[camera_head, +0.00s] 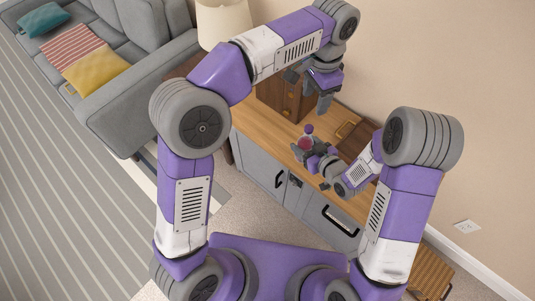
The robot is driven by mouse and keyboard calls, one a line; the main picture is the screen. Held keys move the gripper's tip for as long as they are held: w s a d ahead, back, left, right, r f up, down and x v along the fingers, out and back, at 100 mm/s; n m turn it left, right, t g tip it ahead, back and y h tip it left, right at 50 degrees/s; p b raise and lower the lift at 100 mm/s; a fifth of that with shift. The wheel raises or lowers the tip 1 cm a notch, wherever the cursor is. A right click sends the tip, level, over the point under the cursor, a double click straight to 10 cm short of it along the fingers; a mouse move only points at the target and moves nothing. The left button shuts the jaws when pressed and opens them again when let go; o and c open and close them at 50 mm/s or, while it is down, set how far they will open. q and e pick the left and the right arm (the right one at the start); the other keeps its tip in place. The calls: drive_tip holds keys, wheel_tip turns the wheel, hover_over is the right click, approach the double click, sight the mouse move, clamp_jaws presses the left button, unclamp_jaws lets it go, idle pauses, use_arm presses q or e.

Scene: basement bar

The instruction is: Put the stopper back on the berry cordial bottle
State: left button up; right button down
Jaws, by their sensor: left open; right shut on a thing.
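The berry cordial bottle (305,143) is small, with a red body and a dark purplish top, over the wooden cabinet top. My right gripper (309,153) is shut on the bottle, which looks roughly upright; I cannot tell whether it touches the wood. My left gripper (309,89) is open and points down, above and apart from the bottle. Nothing shows between its fingers. I cannot make out the stopper as a separate thing, nor whether the bottle's dark top is the stopper or the neck.
The wooden top (257,126) belongs to a grey cabinet (257,154). A brown wooden box with small knobs (272,93) stands behind my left gripper. A dark wooden item (357,145) lies right of the bottle. A lamp (222,24) stands at the back left. The cabinet top's left front is clear.

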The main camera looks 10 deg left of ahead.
use_arm(q)
drive_tip(key=s+a+f+n+g+h, duration=0.15)
drive_tip(key=s+a+f+n, duration=0.3)
drive_tip(key=f, duration=1.05)
drive_tip(key=s+a+f+n+t+h, duration=0.1)
drive_tip(key=s+a+f+n+h, duration=0.25)
drive_tip(key=f, duration=1.15)
use_arm(e)
drive_tip(key=shift+w, duration=0.1)
use_arm(q)
drive_tip(key=s+a+f+n+t, duration=0.1)
drive_tip(key=s+a+f+n, duration=0.4)
drive_tip(key=s+f, duration=0.6)
drive_tip(key=shift+s+f+n+y, duration=0.2)
drive_tip(key=shift+s+n+y, duration=0.2)
drive_tip(key=shift+n, duration=0.1)
drive_tip(key=shift+w+a, duration=0.1)
use_arm(e)
drive_tip(key=shift+r, duration=0.1)
